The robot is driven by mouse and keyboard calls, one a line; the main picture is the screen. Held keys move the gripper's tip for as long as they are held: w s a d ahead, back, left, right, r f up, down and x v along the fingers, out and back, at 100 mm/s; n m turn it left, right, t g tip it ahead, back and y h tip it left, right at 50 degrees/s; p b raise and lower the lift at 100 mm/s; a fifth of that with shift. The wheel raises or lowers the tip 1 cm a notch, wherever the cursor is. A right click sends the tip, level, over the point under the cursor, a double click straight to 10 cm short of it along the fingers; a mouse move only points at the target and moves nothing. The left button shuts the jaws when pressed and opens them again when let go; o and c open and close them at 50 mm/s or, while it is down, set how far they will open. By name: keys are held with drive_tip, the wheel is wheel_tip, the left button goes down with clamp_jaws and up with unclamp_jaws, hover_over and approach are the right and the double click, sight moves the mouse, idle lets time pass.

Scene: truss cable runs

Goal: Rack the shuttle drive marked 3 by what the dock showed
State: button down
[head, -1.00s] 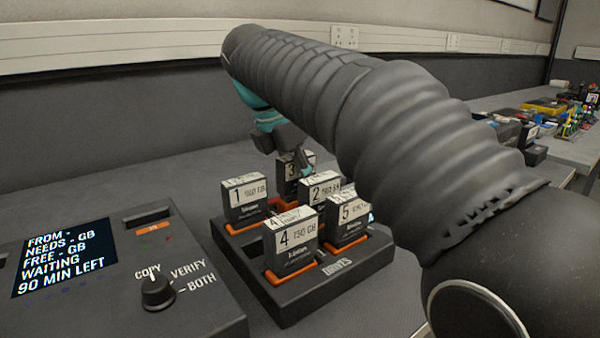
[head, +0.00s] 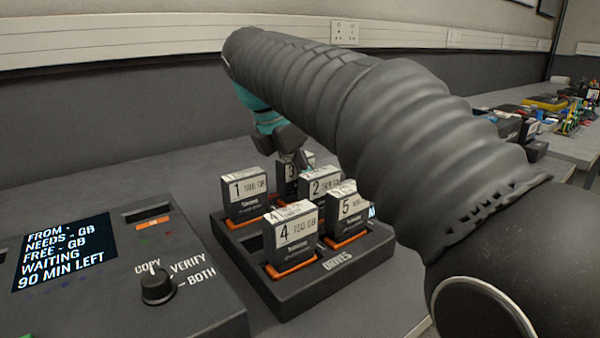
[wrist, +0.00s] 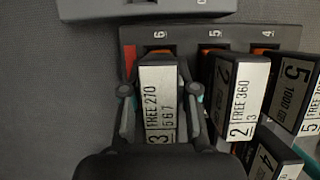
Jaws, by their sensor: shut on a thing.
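The shuttle drive marked 3 (head: 288,171) is a dark block with a white label, at the back of the drive rack (head: 334,283). My gripper (head: 290,158) is shut on it from above. In the wrist view drive 3 (wrist: 159,102) lies between the two fingertips (wrist: 158,91); its label reads FREE 270 with smaller digits below. I cannot tell whether it is seated or slightly raised. The dock (head: 190,290) is at the left; its screen (head: 65,253) reads FROM -, NEEDS - GB, FREE - GB, WAITING, 90 MIN LEFT.
Drive 1 (head: 245,197), drive 2 (head: 322,186), drive 4 (head: 291,240) and drive 5 (head: 346,212) stand close by in the rack. Drive 2 is just right of my gripper in the wrist view. The dock's knob (head: 157,286) sits beside COPY, VERIFY and BOTH. Cluttered items lie far right.

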sight(307, 153)
idle(0.3)
drive_tip(key=shift+c, duration=2.4)
unclamp_jaws()
drive_tip(key=shift+r+p, duration=0.8)
drive_tip(key=shift+r, duration=2.95)
drive_tip(key=shift+s, duration=0.1)
